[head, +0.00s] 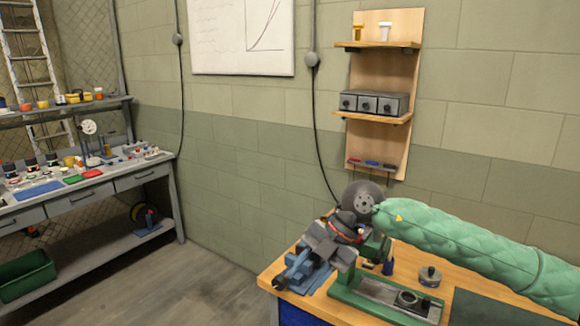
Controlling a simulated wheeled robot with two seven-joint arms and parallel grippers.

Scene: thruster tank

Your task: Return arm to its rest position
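My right arm in its green quilted sleeve (470,245) comes in from the right, over the wooden workbench (268,278). My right gripper (325,246) is at the left end of the sleeve, above the left part of the bench. It is grey and overlaps a blue tool (298,272) in the picture. I cannot tell whether its fingers are apart or whether they touch anything. My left arm and gripper are out of view.
A green-based machine (345,292) and a small metal pot (429,277) stand on the bench below the sleeve. A wooden wall shelf (412,165) with grey drawers (374,103) hangs behind. A cluttered metal bench (140,178) stands left. Floor between the benches is clear.

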